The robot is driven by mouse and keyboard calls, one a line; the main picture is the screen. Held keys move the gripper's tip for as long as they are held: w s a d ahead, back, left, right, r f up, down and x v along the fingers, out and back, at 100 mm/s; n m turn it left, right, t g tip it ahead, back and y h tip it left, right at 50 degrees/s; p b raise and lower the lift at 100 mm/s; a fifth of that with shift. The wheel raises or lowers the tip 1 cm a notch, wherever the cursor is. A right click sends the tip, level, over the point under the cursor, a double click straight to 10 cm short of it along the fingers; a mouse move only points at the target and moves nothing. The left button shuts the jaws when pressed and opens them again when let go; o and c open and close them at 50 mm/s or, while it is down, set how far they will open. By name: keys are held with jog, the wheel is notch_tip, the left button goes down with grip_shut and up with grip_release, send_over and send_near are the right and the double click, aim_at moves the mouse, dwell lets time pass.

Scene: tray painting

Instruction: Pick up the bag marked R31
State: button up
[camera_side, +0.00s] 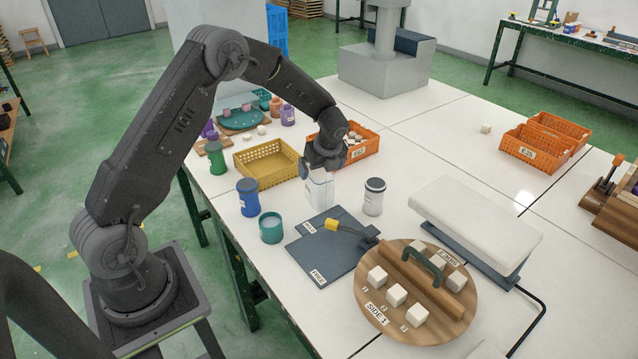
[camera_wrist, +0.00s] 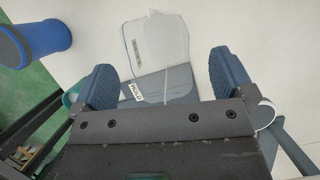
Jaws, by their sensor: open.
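A white bag (camera_side: 319,192) stands upright on the white table, directly below my gripper (camera_side: 324,163) in the side view. In the wrist view the pale bag (camera_wrist: 158,38) lies ahead of and between the two blue fingers of my gripper (camera_wrist: 162,75). A small label shows on the bag's left part, too small to read, so I cannot confirm R31. The fingers are spread wide with a gap to the bag on each side. In the side view the fingertips are partly hidden by the wrist.
A blue jar (camera_side: 247,198), teal cup (camera_side: 271,228) and grey-lidded white jar (camera_side: 374,197) stand near the bag. A dark board (camera_side: 318,262) marked HOLD and FREE lies in front. A yellow basket (camera_side: 262,162) and orange crate (camera_side: 366,146) are behind.

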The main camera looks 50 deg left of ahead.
aim_at(318, 174)
jog(key=shift+x, duration=1.9)
jog(key=shift+s, duration=0.1)
jog(key=shift+c, duration=0.5)
jog(key=c, duration=0.9)
